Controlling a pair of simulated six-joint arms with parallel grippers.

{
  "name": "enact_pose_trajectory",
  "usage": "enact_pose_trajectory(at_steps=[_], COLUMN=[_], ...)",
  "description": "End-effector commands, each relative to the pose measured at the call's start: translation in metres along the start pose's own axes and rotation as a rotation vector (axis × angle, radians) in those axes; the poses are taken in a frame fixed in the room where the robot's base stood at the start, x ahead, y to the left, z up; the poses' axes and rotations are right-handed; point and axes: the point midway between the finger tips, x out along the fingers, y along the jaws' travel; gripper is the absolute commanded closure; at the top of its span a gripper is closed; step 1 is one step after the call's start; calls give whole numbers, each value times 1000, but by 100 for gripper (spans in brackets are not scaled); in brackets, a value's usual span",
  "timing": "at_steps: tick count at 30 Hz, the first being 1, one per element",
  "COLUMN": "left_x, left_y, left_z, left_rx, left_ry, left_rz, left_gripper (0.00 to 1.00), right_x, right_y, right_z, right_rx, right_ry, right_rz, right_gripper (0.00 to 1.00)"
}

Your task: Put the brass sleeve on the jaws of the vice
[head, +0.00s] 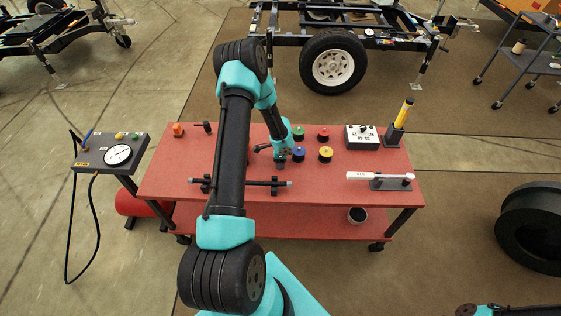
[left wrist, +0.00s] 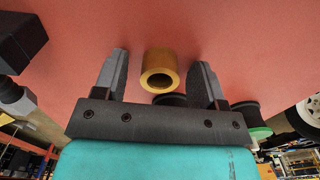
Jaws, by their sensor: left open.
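The brass sleeve (left wrist: 159,62) shows in the left wrist view as a short gold cylinder with its open end facing the camera. It sits over the red table between the fingers of my left gripper (left wrist: 160,66), with a gap on each side. My left gripper is open. In the head view my left gripper (head: 282,158) is low over the middle of the table, and I cannot make out the sleeve there. A black block (left wrist: 20,42) at the upper left of the wrist view may be part of the vice; I cannot tell. My right gripper is out of view.
Green (head: 298,132), red (head: 323,134), blue (head: 298,154) and yellow (head: 325,154) spools stand right of my left gripper. A black bar fixture (head: 262,183) lies in front. A white switch box (head: 361,137) and a white torque-wrench-like tool (head: 378,176) are at right on the red table (head: 340,205).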

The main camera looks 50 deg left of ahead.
Motion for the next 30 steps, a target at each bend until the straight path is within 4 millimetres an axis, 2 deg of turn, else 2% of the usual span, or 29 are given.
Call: enact_pose_trajectory(at_steps=[7,24,26,30], left_x=[0,0,0,-1], left_y=[0,0,0,0], left_z=[0,0,0,0], left_rx=[0,0,0,0], left_ry=[0,0,0,0], left_rz=[0,0,0,0], left_gripper=[36,90,94,94], right_x=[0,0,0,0], right_y=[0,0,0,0], right_z=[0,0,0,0], right_rx=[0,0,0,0], right_ry=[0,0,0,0], right_rz=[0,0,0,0], right_gripper=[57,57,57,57])
